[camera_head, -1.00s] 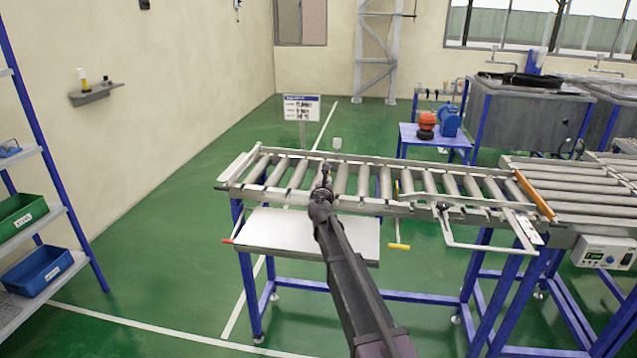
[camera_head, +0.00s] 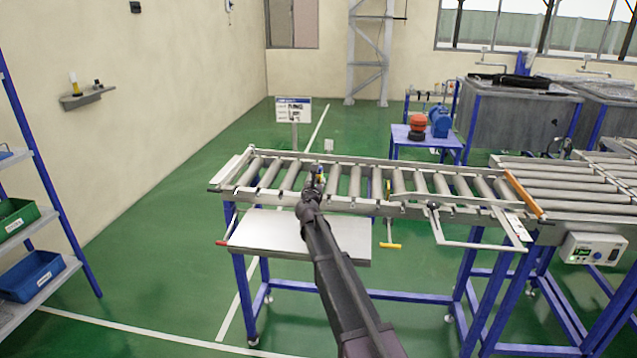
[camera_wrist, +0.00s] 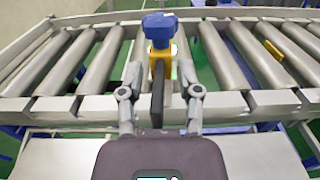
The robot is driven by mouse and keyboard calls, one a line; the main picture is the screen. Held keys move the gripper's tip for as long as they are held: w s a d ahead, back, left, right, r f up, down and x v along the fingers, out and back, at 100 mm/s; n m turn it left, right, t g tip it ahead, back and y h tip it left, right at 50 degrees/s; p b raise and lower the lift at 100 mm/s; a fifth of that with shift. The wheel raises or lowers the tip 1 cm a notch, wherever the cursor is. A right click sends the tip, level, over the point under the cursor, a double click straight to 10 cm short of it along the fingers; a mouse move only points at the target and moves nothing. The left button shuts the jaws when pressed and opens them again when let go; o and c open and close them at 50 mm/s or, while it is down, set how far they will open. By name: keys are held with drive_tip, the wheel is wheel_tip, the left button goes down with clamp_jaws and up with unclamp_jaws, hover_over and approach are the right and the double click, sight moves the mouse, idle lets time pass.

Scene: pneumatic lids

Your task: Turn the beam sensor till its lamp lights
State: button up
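A blue-capped device with a yellow body (camera_wrist: 160,60), which I take to be the beam sensor, stands upright at the conveyor's near rail in the wrist view. A dark upright plate (camera_wrist: 158,95) is below and in front of it. My gripper (camera_wrist: 160,72) is open, with one finger on each side of the yellow body and visible gaps between. In the head view the gripper (camera_head: 314,188) is at the near rail, and a small blue and yellow patch of the sensor (camera_head: 319,178) shows at its tip. I cannot make out a lit lamp.
The roller conveyor (camera_head: 345,205) runs left to right, with a flat metal shelf (camera_head: 290,237) below its near side. A small grey box (camera_head: 328,145) stands at the far rail. A yellow-handled rod (camera_head: 390,245) and a bent metal bar (camera_head: 470,244) are to the right.

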drive_tip(key=shift+s, duration=0.15)
drive_tip(key=s+a, duration=0.2)
drive_tip(key=s, duration=0.9)
drive_tip(key=shift+s, duration=0.3)
drive_tip(key=shift+a, duration=0.1)
